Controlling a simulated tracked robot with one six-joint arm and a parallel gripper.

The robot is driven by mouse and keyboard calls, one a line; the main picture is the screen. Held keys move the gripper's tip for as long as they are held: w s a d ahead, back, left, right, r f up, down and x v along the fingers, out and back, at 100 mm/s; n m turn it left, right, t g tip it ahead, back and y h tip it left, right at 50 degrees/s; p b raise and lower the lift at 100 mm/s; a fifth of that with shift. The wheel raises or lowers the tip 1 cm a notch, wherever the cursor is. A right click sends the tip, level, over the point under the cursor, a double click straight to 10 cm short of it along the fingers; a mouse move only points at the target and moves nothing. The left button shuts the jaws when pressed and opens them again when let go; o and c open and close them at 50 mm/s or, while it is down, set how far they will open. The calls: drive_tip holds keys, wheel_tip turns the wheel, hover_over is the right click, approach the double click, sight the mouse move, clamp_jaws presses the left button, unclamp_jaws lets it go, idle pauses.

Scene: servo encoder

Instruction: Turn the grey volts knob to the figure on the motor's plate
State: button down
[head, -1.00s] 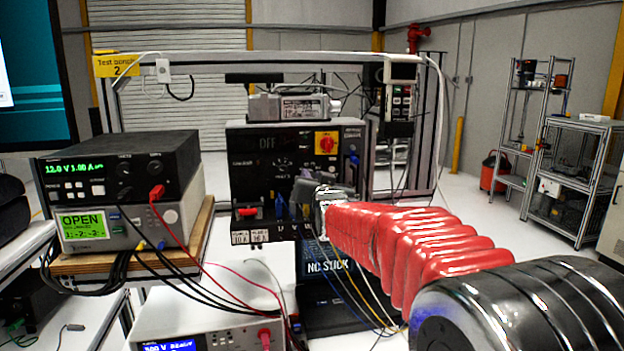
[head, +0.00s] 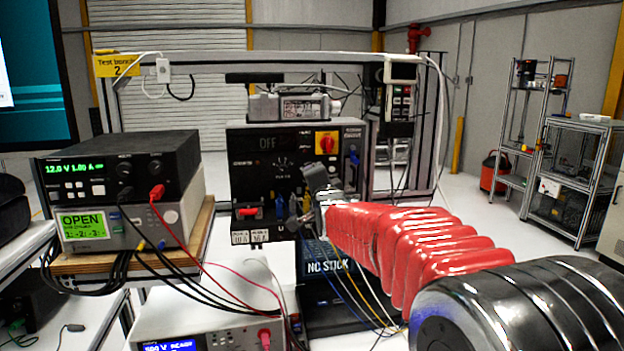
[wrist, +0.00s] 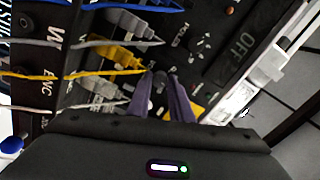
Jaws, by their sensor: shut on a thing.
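The grey motor (head: 292,106) lies on top of the black drive box (head: 243,182). Its pale plate (head: 302,108) faces me, but its figures are too small to read. My gripper (head: 306,195) is at the lower right of the box front. In the wrist view its two purple-grey fingers (wrist: 160,82) are shut on the grey volts knob (wrist: 160,80), which is mostly hidden between them. The knob's pointer and scale figures cannot be read.
Grey and yellow plugs (wrist: 120,55) with leads sit close beside the fingers. A red rotary switch (head: 326,144) on a yellow plate is up and right of my gripper. A laptop (head: 328,262) is below. Stacked instruments (head: 120,185) stand at left.

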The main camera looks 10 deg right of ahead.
drive_tip(key=m, duration=0.5)
drive_tip(key=shift+d+f+m, duration=0.15)
drive_tip(key=shift+f+m, duration=0.05)
drive_tip(key=shift+m, duration=0.1)
drive_tip(key=shift+f+m, duration=0.15)
drive_tip(key=shift+m, duration=1.75)
drive_tip(key=c, duration=2)
unclamp_jaws()
drive_tip(key=o, duration=0.4)
drive_tip(key=shift+r, duration=0.2)
drive_tip(key=shift+s, duration=0.1)
